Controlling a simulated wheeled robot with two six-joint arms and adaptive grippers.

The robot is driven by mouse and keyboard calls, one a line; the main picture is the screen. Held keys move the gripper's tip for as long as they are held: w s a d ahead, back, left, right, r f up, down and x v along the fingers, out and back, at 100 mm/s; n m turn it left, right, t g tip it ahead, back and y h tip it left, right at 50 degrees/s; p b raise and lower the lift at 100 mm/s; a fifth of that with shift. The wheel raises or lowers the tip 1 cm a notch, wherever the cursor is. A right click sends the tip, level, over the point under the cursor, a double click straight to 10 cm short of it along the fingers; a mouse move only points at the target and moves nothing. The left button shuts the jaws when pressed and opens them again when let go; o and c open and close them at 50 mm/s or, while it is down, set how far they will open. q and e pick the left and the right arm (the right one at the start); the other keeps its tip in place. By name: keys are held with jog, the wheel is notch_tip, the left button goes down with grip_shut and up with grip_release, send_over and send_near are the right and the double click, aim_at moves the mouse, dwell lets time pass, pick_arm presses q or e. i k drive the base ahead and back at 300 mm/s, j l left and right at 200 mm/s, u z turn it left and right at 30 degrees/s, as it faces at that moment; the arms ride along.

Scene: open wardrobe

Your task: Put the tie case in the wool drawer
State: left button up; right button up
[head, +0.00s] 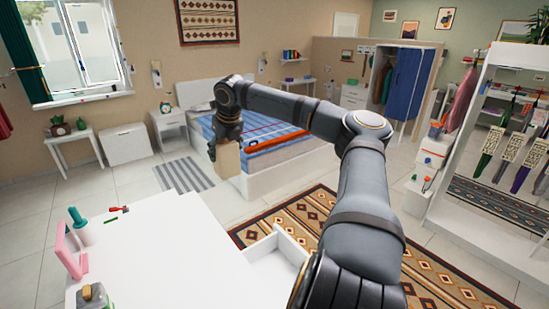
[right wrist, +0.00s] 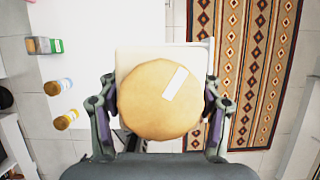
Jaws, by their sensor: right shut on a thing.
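My right gripper (head: 228,142) is shut on a tan, round-topped case (head: 228,160), held up in the air. In the right wrist view the case (right wrist: 160,100) has a white label on its top, and the fingers of the gripper (right wrist: 160,112) are on either side of it. I take it for the tie case. An open white drawer (head: 292,250) sticks out from the white dresser in the head view. A pale rectangular area, probably this drawer (right wrist: 130,58), lies below the case in the wrist view. The drawer's contents are hidden. My left gripper is not in view.
The white dresser top (head: 160,260) carries a pink-framed mirror (head: 68,250), a teal bottle (head: 78,225) and small items. A patterned rug (head: 320,205) lies beyond the drawer. A bed (head: 270,165) stands behind. A tie rack (head: 500,150) is at right.

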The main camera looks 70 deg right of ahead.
aim_at(284, 287)
jog(key=l+z, duration=0.1)
jog(key=z, duration=1)
